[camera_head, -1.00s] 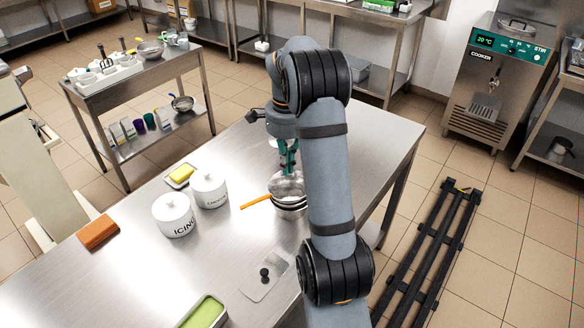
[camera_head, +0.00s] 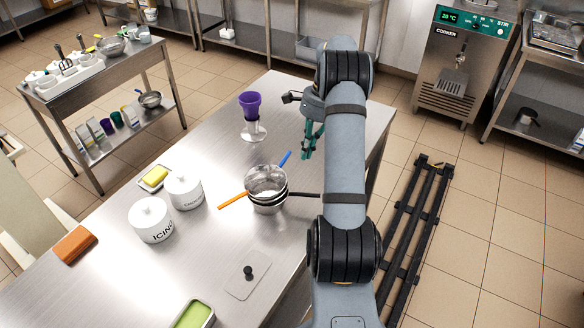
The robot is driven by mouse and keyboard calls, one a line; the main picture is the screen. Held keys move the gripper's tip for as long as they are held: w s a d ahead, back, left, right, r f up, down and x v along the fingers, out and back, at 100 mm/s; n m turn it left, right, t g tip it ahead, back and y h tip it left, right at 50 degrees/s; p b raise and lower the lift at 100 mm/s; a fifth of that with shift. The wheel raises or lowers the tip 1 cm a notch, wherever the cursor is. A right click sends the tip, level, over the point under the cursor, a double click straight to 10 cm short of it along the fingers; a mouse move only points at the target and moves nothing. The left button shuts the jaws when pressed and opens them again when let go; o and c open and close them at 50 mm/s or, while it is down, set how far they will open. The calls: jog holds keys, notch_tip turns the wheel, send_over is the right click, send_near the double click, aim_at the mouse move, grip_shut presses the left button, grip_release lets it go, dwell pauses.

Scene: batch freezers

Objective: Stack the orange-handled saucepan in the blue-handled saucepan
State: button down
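The orange-handled saucepan (camera_head: 233,201) and the blue-handled saucepan (camera_head: 285,159) are in one nested stack on the steel table. The orange handle points left and the blue handle points to the upper right. A black handle (camera_head: 304,195) also sticks out to the right from this stack. The rims lie close together, and I cannot tell the order of the pans for certain. My gripper (camera_head: 308,145) is beyond and to the right of the stack, apart from it, with its teal fingers pointing down. Nothing shows in it. The spacing of its fingers is unclear.
A purple cup on a clear stand (camera_head: 251,116) is behind the stack. Two white lidded jars (camera_head: 151,220), a yellow block in a dish (camera_head: 154,177) and an orange block (camera_head: 74,245) are on the left. A flat lid with a black knob (camera_head: 248,279) lies in front.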

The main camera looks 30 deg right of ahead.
jog(key=a+f+p, duration=0.2)
jog(key=a+f, duration=0.2)
jog(key=a, duration=0.1)
jog(key=shift+a+f+p, duration=0.15)
jog(key=shift+f+p, duration=0.15)
jog(key=shift+p, duration=0.05)
